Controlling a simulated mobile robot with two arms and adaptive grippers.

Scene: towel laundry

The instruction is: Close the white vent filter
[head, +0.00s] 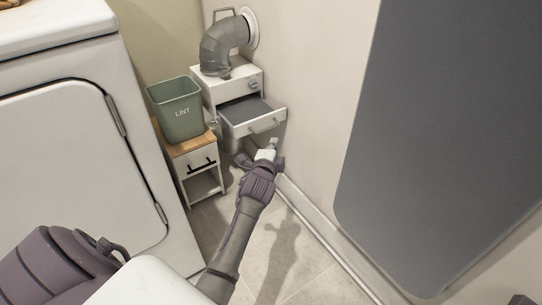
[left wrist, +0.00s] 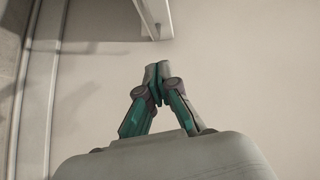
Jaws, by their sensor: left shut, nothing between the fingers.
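The white vent filter (head: 265,124) is a drawer with a grey inside, pulled out from a white box (head: 243,85) against the wall. A light bar handle crosses its front. My left gripper (head: 273,143) is just below the drawer front in the head view, empty. The left wrist view shows its fingers (left wrist: 156,76) together, apart from a white corner piece (left wrist: 155,15) above, likely the drawer. My right gripper does not show.
A grey duct (head: 222,42) rises from the box to the wall. A green LINT bin (head: 177,108) stands on a small wood-topped cabinet (head: 197,160) to the left. A white appliance (head: 75,140) fills the left. A dark grey panel (head: 445,140) is on the right wall.

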